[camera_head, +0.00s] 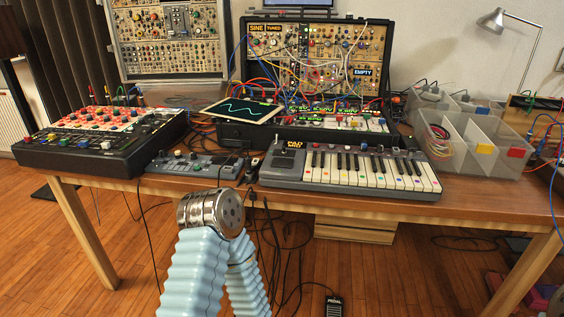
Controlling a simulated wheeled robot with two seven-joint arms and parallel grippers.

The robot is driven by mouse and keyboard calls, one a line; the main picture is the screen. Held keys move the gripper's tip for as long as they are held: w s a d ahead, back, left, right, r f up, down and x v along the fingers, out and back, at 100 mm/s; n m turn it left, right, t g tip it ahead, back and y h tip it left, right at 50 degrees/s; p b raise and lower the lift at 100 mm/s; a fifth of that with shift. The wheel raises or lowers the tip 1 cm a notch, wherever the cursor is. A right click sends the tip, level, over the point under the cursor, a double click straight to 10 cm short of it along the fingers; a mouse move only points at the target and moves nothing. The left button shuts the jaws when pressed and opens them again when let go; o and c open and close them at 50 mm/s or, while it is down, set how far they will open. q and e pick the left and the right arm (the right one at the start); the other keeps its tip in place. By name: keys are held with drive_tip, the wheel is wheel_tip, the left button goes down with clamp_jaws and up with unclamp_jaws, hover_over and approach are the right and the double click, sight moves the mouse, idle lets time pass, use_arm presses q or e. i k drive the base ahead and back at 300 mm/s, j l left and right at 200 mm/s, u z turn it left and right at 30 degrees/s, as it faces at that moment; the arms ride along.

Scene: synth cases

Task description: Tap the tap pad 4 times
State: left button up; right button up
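A grey keyboard (345,183) with white and black keys and coloured dots lies at the front of the wooden table. A dark square pad (285,165) sits at its left end under a small yellow-lettered label; it looks like the tap pad, but the lettering is too small to read surely. A pale blue ribbed arm of mine (193,275) rises from the bottom, left of centre, and bends at a metal joint (205,209) in front of the table edge, apart from the pad. Neither gripper shows; no fingers are in view.
A small grey control box (195,164) is left of the keyboard. A mixer (97,137) stands farther left. Modular racks (314,52) and a tilted tablet (240,110) are behind. Clear bins (465,145) are at right. Cables hang off the front edge; a pedal (333,305) lies on the floor.

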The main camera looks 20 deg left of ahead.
sight(277, 162)
drive_tip(key=i+l+u, duration=0.1)
drive_tip(key=l+u, duration=0.2)
drive_tip(key=l, duration=0.3)
drive_tip(key=l+u, duration=0.3)
drive_tip(key=l, duration=0.3)
drive_tip(key=i, duration=0.05)
